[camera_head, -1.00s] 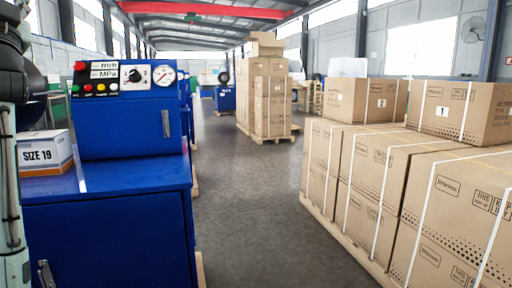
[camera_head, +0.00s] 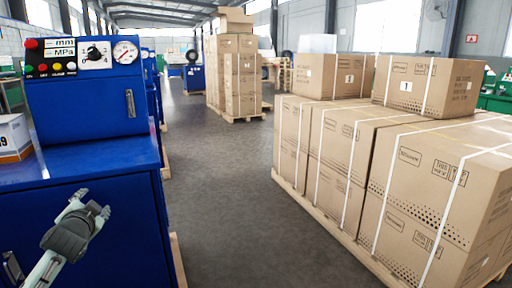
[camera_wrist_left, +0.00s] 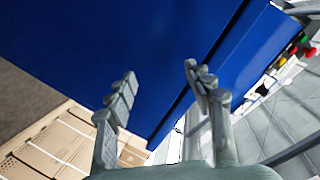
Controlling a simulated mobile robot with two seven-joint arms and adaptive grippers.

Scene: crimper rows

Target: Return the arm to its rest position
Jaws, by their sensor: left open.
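My left gripper (camera_head: 88,207) shows at the lower left of the head view, in front of the blue crimper cabinet (camera_head: 95,235). Its two fingers are apart with nothing between them. In the left wrist view the open fingers (camera_wrist_left: 160,92) point toward the blue cabinet (camera_wrist_left: 130,40), with a gap I cannot measure. My right arm and gripper are not in view.
A blue control box (camera_head: 85,100) with gauge, knob and buttons stands on the cabinet. A white and orange carton (camera_head: 14,138) sits at the left edge. Strapped cartons (camera_head: 400,180) on a pallet stand at right. The grey floor aisle (camera_head: 205,165) between is clear.

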